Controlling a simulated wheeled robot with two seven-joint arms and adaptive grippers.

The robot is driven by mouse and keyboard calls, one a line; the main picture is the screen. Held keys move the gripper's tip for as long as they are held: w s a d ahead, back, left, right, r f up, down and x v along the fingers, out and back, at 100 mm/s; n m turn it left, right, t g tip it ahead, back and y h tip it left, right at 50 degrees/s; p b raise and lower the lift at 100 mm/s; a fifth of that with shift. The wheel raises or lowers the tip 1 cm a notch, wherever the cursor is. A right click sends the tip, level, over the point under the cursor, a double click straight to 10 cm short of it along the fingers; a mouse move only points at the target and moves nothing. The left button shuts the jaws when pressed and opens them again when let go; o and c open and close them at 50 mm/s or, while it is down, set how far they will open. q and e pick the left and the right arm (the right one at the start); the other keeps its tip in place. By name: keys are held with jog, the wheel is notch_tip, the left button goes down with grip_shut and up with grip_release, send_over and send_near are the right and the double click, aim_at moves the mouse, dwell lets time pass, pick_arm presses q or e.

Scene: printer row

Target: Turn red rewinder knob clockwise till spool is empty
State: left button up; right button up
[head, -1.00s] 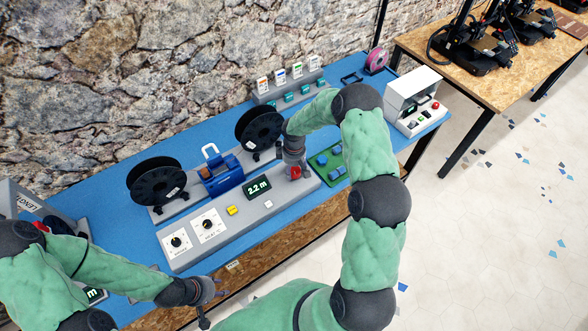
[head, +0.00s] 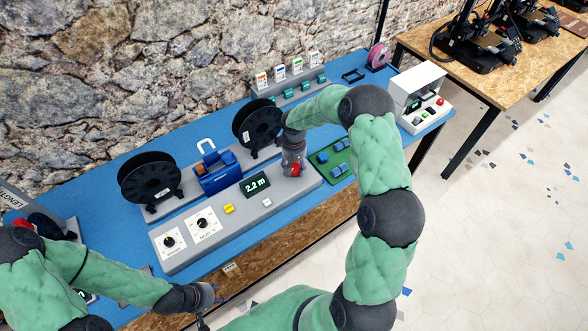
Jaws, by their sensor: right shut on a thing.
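The grey rewinder (head: 185,262) stands on the blue mat, with two black spools on it. The left spool (head: 150,178) and the right spool (head: 258,123) both look dark, and I cannot tell how much filament either holds. Its display (head: 256,184) reads 2.2 m.
A blue unit with a white handle (head: 216,172) sits between the spools. Two dials (head: 202,223) and a yellow button (head: 229,209) are on the panel. A green tray (head: 333,160) with blue parts and a grey-white machine (head: 418,95) stand to the right.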

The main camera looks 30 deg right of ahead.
aim_at(294, 167)
jog(key=m+b, duration=0.3)
jog(key=m, duration=0.3)
jog(key=shift+f+m, duration=0.1)
jog(key=shift+m, duration=0.2)
jog(key=m+b, duration=0.2)
jog(key=m, duration=0.3)
jog(key=shift+m, duration=0.3)
jog(key=o, duration=1.2)
notch_tip(294, 167, up, 12)
jog(key=shift+r, duration=0.1)
